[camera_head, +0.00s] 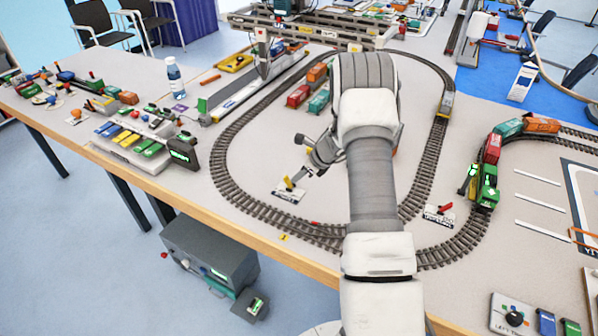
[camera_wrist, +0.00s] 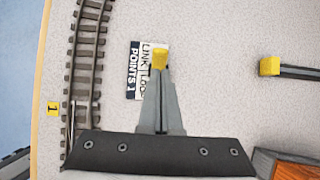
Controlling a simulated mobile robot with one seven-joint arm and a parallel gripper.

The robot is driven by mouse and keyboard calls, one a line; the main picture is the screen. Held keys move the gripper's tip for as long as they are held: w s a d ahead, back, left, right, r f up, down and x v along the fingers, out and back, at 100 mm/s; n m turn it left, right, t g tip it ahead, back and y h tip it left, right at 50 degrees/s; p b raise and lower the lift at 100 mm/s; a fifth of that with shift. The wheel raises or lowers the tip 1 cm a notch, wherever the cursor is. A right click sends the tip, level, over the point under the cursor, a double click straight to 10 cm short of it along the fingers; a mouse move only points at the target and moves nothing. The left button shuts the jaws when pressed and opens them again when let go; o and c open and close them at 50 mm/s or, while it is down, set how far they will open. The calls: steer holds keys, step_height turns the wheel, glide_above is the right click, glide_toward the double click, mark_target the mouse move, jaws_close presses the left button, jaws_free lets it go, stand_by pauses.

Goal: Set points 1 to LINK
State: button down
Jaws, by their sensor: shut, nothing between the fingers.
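The points 1 plate (camera_head: 286,195) lies inside the track loop near the table's front edge. In the wrist view the plate (camera_wrist: 133,85) reads "POINTS 1", with LINK above and a partly hidden LOOP below. A yellow block (camera_wrist: 160,59), apparently the lever handle, shows beside the word LINK. The rest of that lever is hidden behind my fingers. My gripper (camera_head: 294,181) is shut and empty, pointing down at the plate. In the wrist view its closed fingers (camera_wrist: 160,77) end at the yellow block; I cannot tell whether they touch it.
Track (camera_wrist: 86,60) runs between the plate and table edge. A yellow-ended grey bar (camera_wrist: 270,67) lies to the right in the wrist view. The points 2 plate (camera_head: 439,216) with a red lever is right of my arm. A green locomotive (camera_head: 485,187) stands on the right track.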

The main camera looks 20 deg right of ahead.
steer(key=shift+r, duration=0.1)
steer(key=shift+r+p, duration=0.55)
steer(key=shift+r, duration=0.2)
steer(key=p+v, duration=0.1)
steer(key=v, duration=1.2)
steer(key=shift+w+a+r, duration=0.3)
steer(key=shift+w+a, duration=0.05)
